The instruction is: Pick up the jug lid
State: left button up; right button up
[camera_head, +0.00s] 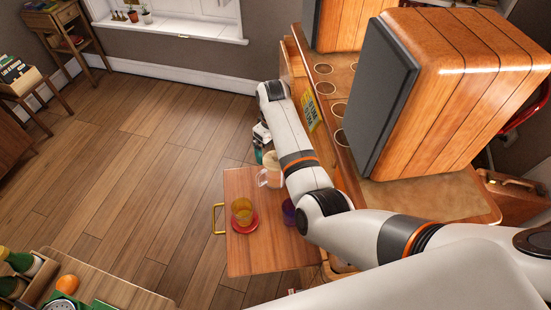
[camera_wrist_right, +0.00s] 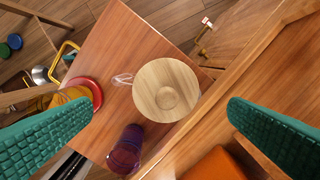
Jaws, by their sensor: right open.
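The clear jug (camera_head: 268,178) stands on the pulled-out wooden board in the head view, partly behind my right arm. My right gripper (camera_wrist_right: 160,108) is open, its two green ridged fingers wide apart on either side of the lid, with nothing between them held. In the head view it is at the jug's far side, mostly hidden by my arm. My left gripper is not in view.
A yellow cup (camera_head: 241,208) on a red saucer (camera_head: 246,226) and a purple cup (camera_head: 289,211) share the board (camera_head: 262,257) with the jug. The board has a brass handle (camera_head: 216,219). A large wooden speaker (camera_head: 435,80) stands to the right. Open floor lies left.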

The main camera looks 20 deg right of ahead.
aim_at(275, 155)
jog(key=shift+w+d+f, duration=0.1)
jog(key=shift+f, duration=0.3)
jog(key=f, duration=0.4)
jog(key=shift+d+f, duration=0.1)
jog(key=shift+d, duration=0.1)
jog(key=shift+f, duration=0.4)
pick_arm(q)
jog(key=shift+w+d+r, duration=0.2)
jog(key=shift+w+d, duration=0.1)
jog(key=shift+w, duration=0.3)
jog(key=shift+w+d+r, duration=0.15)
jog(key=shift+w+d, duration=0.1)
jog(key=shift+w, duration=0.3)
pick_arm(e)
jog(key=c, duration=1)
